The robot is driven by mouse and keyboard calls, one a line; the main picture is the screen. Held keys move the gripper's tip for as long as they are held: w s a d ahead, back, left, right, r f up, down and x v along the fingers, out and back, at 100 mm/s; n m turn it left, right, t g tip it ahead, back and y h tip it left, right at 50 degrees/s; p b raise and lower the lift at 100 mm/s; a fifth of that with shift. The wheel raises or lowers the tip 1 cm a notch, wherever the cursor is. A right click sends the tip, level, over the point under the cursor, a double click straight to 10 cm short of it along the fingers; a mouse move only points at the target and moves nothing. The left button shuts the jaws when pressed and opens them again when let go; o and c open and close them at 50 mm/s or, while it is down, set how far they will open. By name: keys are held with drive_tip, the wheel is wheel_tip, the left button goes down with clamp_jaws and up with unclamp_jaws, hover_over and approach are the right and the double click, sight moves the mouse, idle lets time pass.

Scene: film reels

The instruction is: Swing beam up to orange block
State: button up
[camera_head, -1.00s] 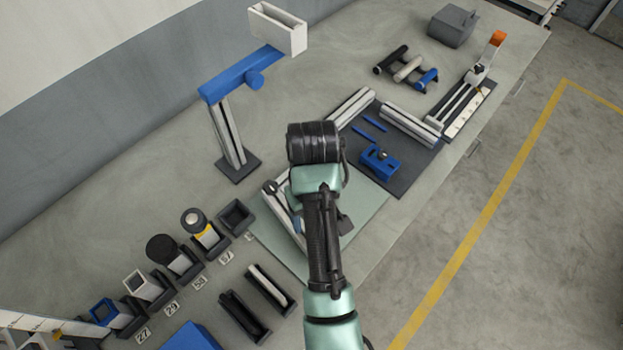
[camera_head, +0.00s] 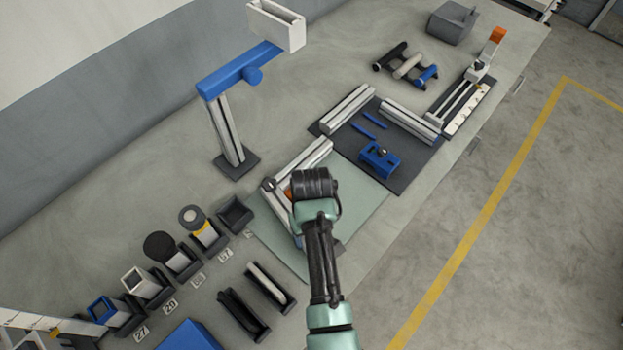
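Two silvery beams meet at a pivot on the pale green mat (camera_head: 365,205): one beam (camera_head: 312,158) runs to the upper right, the other (camera_head: 281,208) toward the lower right, partly under my arm. A small orange block (camera_head: 288,192) shows just left of my wrist, near the corner where the beams meet; most of it is covered. My gripper (camera_head: 318,188) is above this fixture, seen from behind. Its fingers are hidden under the wrist, so I cannot tell whether they touch a beam.
A dark mat (camera_head: 415,165) with silver rails and a blue clamp (camera_head: 379,158) lies right of the fixture. A blue-armed stand (camera_head: 230,140) rises behind. Several holders line the left. Another orange piece (camera_head: 497,34) tops the far-right slide.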

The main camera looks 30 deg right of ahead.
drive_tip(key=shift+c, duration=0.2)
drive_tip(key=c, duration=1)
clamp_jaws()
drive_tip(key=shift+d, duration=0.1)
